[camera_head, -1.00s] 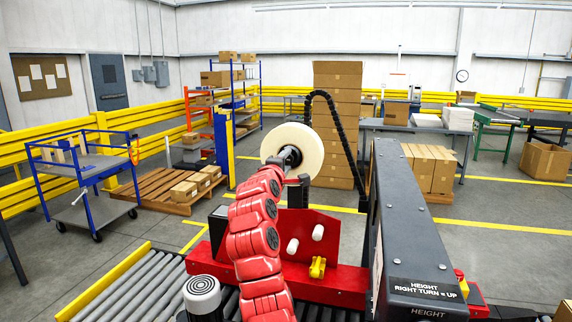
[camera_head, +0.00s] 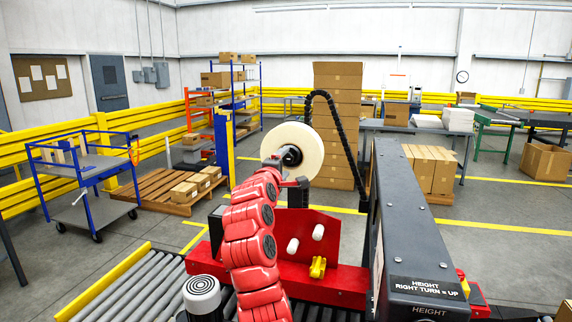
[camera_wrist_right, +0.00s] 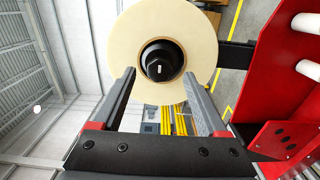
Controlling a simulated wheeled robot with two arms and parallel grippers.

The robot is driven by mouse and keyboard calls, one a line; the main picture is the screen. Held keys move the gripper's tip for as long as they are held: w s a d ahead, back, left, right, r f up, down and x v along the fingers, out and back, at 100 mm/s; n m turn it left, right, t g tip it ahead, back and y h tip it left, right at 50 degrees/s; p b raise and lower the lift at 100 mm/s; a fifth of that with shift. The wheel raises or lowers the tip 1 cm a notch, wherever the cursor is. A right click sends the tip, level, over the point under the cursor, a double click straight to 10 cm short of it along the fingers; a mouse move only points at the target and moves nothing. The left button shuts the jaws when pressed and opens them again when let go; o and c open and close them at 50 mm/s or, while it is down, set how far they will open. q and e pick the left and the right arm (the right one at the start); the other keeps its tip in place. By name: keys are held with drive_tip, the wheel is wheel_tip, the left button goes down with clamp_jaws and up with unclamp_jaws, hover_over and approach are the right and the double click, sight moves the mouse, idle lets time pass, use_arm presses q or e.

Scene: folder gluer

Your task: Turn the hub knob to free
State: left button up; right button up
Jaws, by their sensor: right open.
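The cream tape roll (camera_head: 306,148) stands upright at the top of the machine. Its dark hub knob (camera_head: 291,156) is at the roll's centre. In the right wrist view the black knob (camera_wrist_right: 160,66) has a small pale mark on its face, and the roll (camera_wrist_right: 192,42) surrounds it. My right gripper (camera_wrist_right: 160,76) is open, its two fingers apart on either side below the knob, with nothing between them. In the head view the red right arm hides the lower left part of the roll, and its gripper (camera_head: 277,166) is close to the hub. My left gripper is not in view.
The red machine plate (camera_head: 310,240) with white pegs is just right of the arm. A grey height column (camera_head: 412,235) stands farther right. A black cable chain (camera_head: 335,115) arches behind the roll. Rollers (camera_head: 130,285) lie at lower left.

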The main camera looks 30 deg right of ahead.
drive_tip(key=b+v, duration=0.2)
drive_tip(key=v, duration=1.3)
drive_tip(key=shift+b, duration=0.4)
